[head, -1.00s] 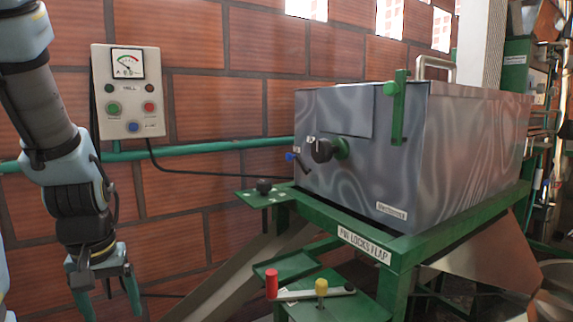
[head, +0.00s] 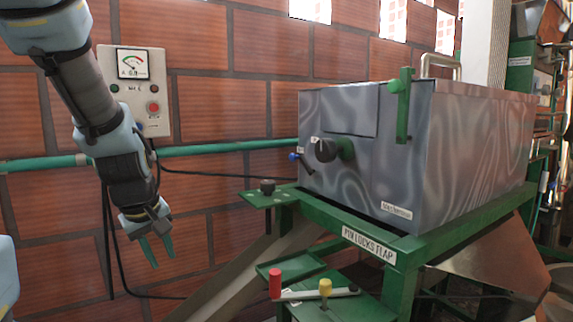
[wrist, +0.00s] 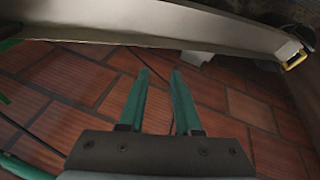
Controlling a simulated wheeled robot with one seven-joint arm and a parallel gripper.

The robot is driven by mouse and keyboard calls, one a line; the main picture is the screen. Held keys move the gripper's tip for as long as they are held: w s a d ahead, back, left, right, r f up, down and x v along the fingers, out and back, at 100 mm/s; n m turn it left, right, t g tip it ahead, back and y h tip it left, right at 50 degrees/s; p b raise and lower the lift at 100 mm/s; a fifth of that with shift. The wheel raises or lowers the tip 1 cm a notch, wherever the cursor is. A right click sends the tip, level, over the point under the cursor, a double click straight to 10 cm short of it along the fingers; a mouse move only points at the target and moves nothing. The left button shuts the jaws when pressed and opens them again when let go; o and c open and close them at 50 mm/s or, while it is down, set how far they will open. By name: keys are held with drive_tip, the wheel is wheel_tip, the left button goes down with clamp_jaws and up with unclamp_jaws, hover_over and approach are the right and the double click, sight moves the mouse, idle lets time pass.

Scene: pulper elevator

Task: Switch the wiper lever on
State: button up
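No readable label marks the wiper lever. A small blue-tipped lever (head: 294,157) sits at the left of the grey metal box's (head: 385,185) front face. Beside it is a round black knob (head: 325,150) on a green hub. My gripper (head: 159,254) hangs at left, pointing down, apart from all of these. In the wrist view its green fingers (wrist: 160,72) are spread with nothing between them.
A control panel (head: 138,88) with a gauge and buttons is on the brick wall behind my arm. A green pipe (head: 225,147) runs along the wall. A beige chute (head: 250,265) slopes below the green frame (head: 395,240); it crosses the wrist view's top.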

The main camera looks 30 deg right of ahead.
drive_tip(key=w+d+r+n+h, duration=0.1)
drive_tip(key=w+d+r+n, duration=0.1)
drive_tip(key=d, duration=0.2)
drive_tip(key=w+d+r+n+t+b, duration=0.1)
drive_tip(key=d+r, duration=0.2)
drive_tip(key=d, duration=0.1)
drive_tip(key=w+d+r+n+t+h, duration=0.1)
drive_tip(key=w+d+r+n, duration=0.1)
drive_tip(key=d, duration=0.2)
drive_tip(key=shift+w+d+r+n+h, duration=0.2)
drive_tip(key=shift+w+d+n+h, duration=0.1)
drive_tip(key=shift+d, duration=0.1)
drive_tip(key=c, duration=0.4)
drive_tip(key=d+r+n+h, duration=0.1)
drive_tip(key=d+r+n, duration=0.1)
drive_tip(key=d+r, duration=0.1)
drive_tip(key=d+r+n+t+h+b, duration=0.1)
drive_tip(key=d+r+n, duration=0.1)
drive_tip(key=d+r, duration=0.2)
drive_tip(key=d+r+n+t+h, duration=0.1)
drive_tip(key=d+r+n, duration=0.1)
drive_tip(key=d, duration=0.4)
drive_tip(key=shift+w+r+n+h+b, duration=0.15)
drive_tip(key=shift+r+n+h+b, duration=0.2)
drive_tip(key=shift+r, duration=0.4)
clamp_jaws()
